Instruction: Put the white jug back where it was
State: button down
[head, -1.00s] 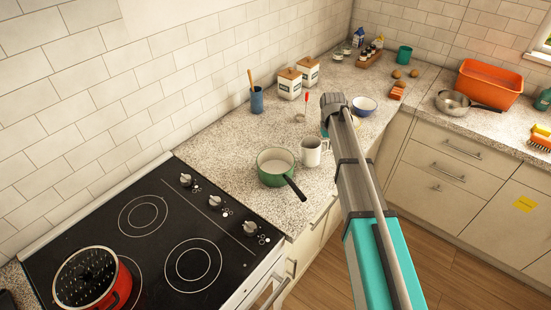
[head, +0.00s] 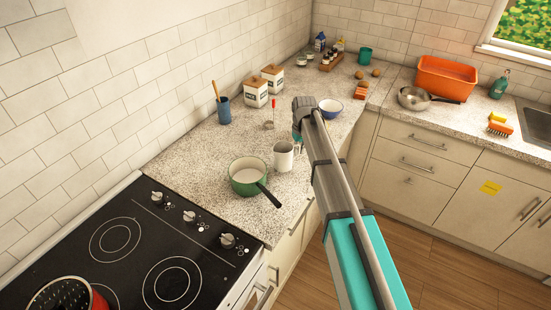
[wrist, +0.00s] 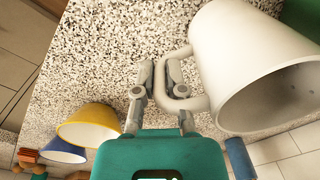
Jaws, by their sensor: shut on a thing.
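The white jug (head: 284,156) is at the counter's front part, just right of the green pot, in the head view. In the wrist view the white jug (wrist: 235,60) fills the upper right, its open mouth toward the lower right. My gripper (wrist: 162,75) is shut on the jug's handle, with one finger inside the handle loop and one outside. In the head view my arm hides most of the gripper. I cannot tell whether the jug's base touches the counter.
The green pot (head: 248,175) stands close left of the jug, handle toward the front. Behind are a blue utensil cup (head: 224,110) and canisters (head: 256,91). Speckled counter (head: 190,150) is free left of the pot.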

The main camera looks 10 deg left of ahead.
jog(key=shift+r+p, duration=4.7)
jog(key=shift+r, duration=0.2)
jog(key=shift+s, duration=0.2)
